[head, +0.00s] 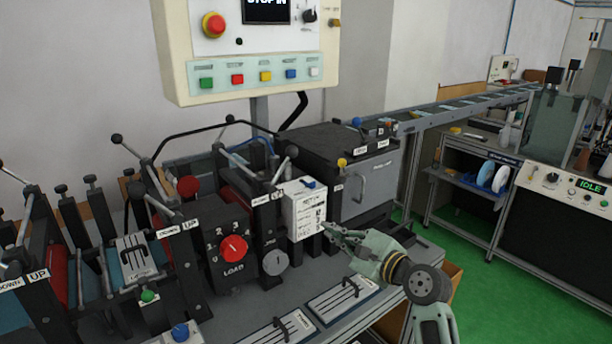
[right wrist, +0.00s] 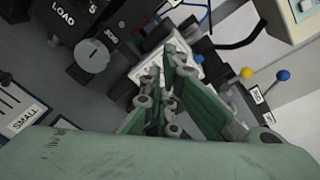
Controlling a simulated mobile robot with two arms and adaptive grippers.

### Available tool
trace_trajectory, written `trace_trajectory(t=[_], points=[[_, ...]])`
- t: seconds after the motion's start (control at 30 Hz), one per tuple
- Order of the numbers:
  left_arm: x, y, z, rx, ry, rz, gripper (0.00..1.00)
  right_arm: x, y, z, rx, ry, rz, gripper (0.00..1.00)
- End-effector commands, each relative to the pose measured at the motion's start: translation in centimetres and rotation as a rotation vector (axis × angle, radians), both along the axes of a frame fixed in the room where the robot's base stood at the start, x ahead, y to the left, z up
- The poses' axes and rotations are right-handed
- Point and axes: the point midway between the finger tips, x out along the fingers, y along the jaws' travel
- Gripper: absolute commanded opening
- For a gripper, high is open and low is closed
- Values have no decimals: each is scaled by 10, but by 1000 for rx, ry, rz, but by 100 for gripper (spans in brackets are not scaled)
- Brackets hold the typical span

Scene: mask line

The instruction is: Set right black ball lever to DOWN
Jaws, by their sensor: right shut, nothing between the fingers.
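The right black ball lever (head: 291,151) shows in the head view as a black ball on a grey rod, rising above a black frame with DOWN and UP labels (head: 268,198). The rod leans up and to the right, above the UP label side. My right gripper (head: 328,233) is shut and empty. It is below and to the right of the lever, beside the front of a white box (head: 305,208), apart from the lever. In the right wrist view my shut fingers (right wrist: 168,55) overlap the white box; I cannot tell whether they touch it. My left gripper is not in view.
Other black ball levers (head: 117,138) stand to the left. A red LOAD knob (head: 233,248) and a grey dial (head: 275,260) are left of my gripper. A dark oven-like box (head: 368,185) stands behind it. Blue (right wrist: 283,75) and yellow ball levers (right wrist: 246,73) show in the wrist view.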

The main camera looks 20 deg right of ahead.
Motion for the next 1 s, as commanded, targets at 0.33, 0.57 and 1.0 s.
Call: trace_trajectory(t=[0.33, 0.57, 1.0], points=[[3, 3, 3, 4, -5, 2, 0, 20, -14, 73, 327, -55, -14, 0], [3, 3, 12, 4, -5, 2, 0, 56, 1, 76, 324, -53, -14, 0], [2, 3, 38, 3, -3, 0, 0, 107, 30, 99, 318, -56, -15, 0]])
